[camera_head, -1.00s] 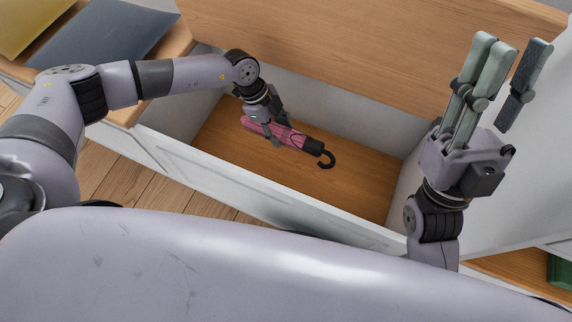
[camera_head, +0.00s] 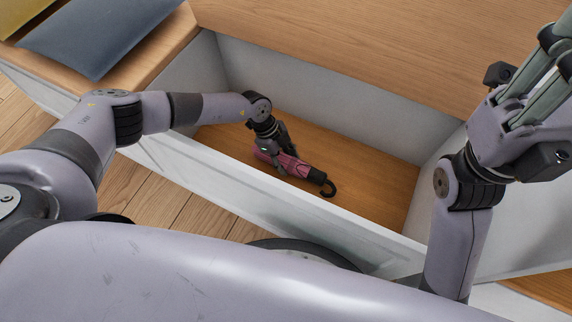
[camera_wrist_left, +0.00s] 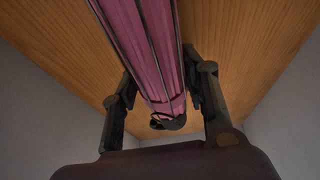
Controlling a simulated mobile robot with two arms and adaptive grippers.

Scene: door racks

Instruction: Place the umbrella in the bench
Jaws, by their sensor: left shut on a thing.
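The umbrella (camera_head: 291,166) is folded, pink with a black end and a hooked black handle. My left gripper (camera_head: 275,161) is shut on it, down inside the bench (camera_head: 230,190), an open white box with a wooden floor. The umbrella lies at a slant with its hook to the right, low over the floor; I cannot tell whether it touches. In the left wrist view the pink umbrella (camera_wrist_left: 145,50) runs between the fingers of my left gripper (camera_wrist_left: 163,85). My right gripper (camera_head: 540,85) is raised at the right, empty, its fingers apart and partly cut off by the frame.
A wooden panel (camera_head: 390,45) rises behind the bench opening. A grey-blue cushion (camera_head: 100,35) lies on the wooden seat at the left, beside a yellow one (camera_head: 20,12). The bench floor right of the umbrella is clear. The bench walls surround my left gripper.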

